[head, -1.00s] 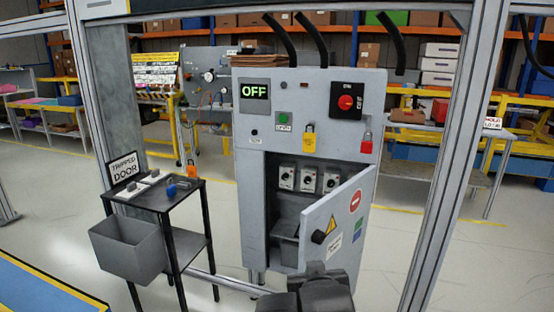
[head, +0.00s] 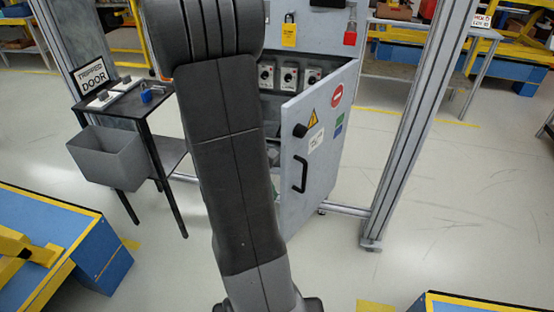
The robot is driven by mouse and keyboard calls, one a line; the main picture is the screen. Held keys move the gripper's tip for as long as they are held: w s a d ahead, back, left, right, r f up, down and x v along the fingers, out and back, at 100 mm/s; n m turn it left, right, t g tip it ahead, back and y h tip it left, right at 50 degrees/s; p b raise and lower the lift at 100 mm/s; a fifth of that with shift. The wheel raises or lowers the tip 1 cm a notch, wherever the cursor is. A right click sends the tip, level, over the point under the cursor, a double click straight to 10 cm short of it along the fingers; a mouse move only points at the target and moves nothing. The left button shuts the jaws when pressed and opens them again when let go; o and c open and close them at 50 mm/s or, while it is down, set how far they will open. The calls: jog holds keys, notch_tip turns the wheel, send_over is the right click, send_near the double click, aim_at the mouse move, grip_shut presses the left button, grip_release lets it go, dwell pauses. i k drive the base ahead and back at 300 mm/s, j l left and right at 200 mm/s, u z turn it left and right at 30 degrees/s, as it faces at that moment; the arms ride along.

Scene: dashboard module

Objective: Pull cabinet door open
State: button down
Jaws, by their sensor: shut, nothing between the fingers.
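The grey cabinet door (head: 322,190) stands partly open on the right side of the cabinet in the head view. Its hinged edge is at the right and its free edge swings out toward me. It carries a black bar handle (head: 300,173), a black knob (head: 300,130), a yellow warning triangle and a red no-entry sign. Inside the cabinet (head: 322,20) are three grey switches (head: 289,78). My own dark arm stands upright in front of the cabinet's left part and hides it. My gripper is not in view.
A metal frame post (head: 418,120) rises right of the door. Yellow-edged blue units (head: 60,245) are at lower left. Floor right of the post is clear.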

aim_at(310, 164)
jog(key=i+j+z, duration=0.45)
jog(key=j, duration=0.25)
jog(key=i+j+z, duration=0.2)
jog(key=i+j, duration=0.15)
jog(key=j, duration=0.1)
